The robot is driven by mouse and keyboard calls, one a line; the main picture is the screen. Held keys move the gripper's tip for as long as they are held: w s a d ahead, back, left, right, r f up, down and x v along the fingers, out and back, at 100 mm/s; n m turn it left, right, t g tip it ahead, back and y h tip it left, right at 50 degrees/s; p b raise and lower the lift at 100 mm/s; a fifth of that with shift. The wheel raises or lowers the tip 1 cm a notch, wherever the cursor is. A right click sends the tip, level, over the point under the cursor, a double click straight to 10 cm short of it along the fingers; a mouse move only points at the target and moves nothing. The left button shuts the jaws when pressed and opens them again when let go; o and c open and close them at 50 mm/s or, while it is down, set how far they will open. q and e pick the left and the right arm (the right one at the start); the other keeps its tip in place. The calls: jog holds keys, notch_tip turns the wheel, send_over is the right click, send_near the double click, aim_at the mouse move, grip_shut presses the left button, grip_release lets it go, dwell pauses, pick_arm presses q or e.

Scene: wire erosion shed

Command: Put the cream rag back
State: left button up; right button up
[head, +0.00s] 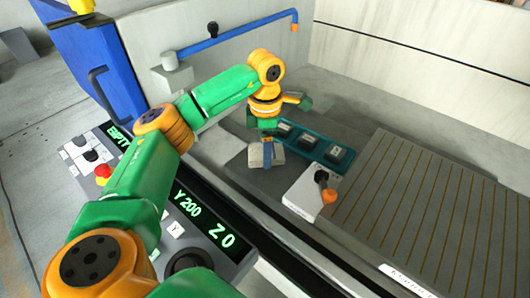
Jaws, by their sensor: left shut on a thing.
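The cream rag (256,156) is a small pale folded piece over the grey bed of the machine, at the left end of a teal tray. My left gripper (267,151) reaches in from the left, points down and is shut on the rag. The fingers cover the middle of the rag, and its pale sides show on both sides of them. I cannot tell whether the rag touches the surface below. My right gripper is not in view.
The teal tray (303,139) holds dark labelled blocks beside the gripper. A white box (302,197) with an orange-tipped lever stands nearer. A slatted table (425,205) fills the right. A blue pipe (238,32) crosses behind. A control panel (205,232) lies under my arm.

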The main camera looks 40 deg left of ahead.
pick_arm(q)
jog(key=shift+f, duration=1.2)
jog(key=o, duration=1.2)
jog(key=shift+f, duration=0.1)
jog(key=shift+o, duration=0.2)
